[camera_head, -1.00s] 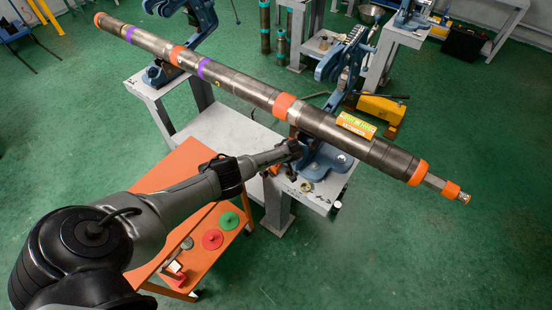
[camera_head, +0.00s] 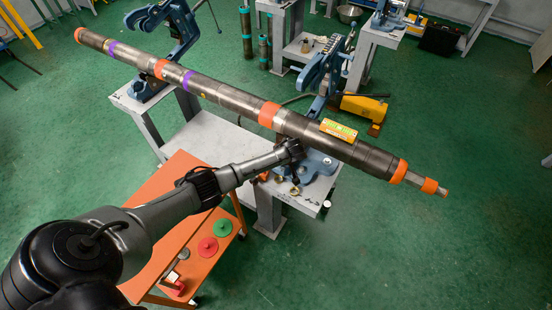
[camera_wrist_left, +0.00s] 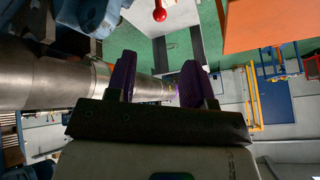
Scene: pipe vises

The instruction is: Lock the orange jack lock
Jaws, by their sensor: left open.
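The long grey pipe (camera_head: 220,92) with orange and purple bands lies across two blue vises, the near one (camera_head: 318,166) and the far one (camera_head: 150,85). My left gripper (camera_head: 291,150) is at the near vise, just under the pipe beside an orange band (camera_head: 268,114). In the left wrist view my left gripper (camera_wrist_left: 158,65) has its two dark purple fingers apart, with the pipe (camera_wrist_left: 45,85) behind them. A red ball knob (camera_wrist_left: 159,14) shows above the fingers. I cannot clearly make out an orange jack lock; a small orange part (camera_head: 263,176) is partly hidden beside the gripper. My right gripper is not in view.
An orange cart (camera_head: 178,185) with red and green discs stands in front of the grey bench (camera_head: 215,138). A yellow-orange jack-like device (camera_head: 362,107) lies on the floor behind the pipe. Green floor is free at the lower right.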

